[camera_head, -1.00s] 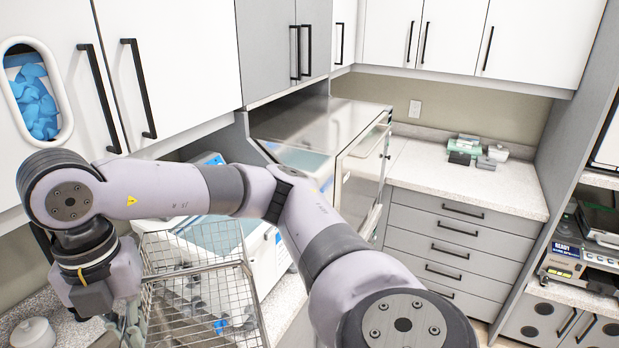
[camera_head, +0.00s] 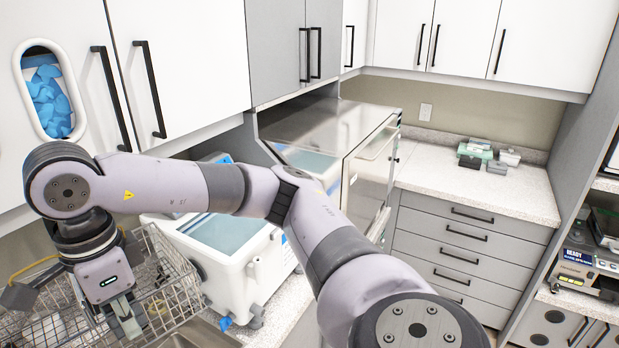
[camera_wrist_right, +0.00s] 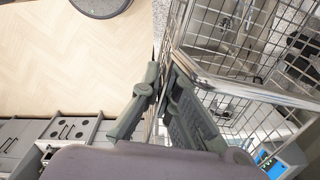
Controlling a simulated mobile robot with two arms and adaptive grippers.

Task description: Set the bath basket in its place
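The bath basket (camera_head: 185,283), a wire mesh basket with instruments inside, is at the lower left of the head view, left of the white bath unit (camera_head: 262,275). My right gripper (camera_head: 127,325) reaches down to the basket's near side. In the right wrist view its fingers (camera_wrist_right: 165,98) are close together at the corner of the basket rim (camera_wrist_right: 235,88), with the basket wall seemingly between them. The fingertips are partly hidden by the wires. The bath unit's pale blue top shows behind my arm. My left gripper is not in view.
A sink edge (camera_head: 205,332) shows below the basket. A steel autoclave (camera_head: 335,130) stands right of the bath unit. White wall cabinets (camera_head: 185,60) hang above. The far counter (camera_head: 480,190) is mostly clear, with small boxes at the back.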

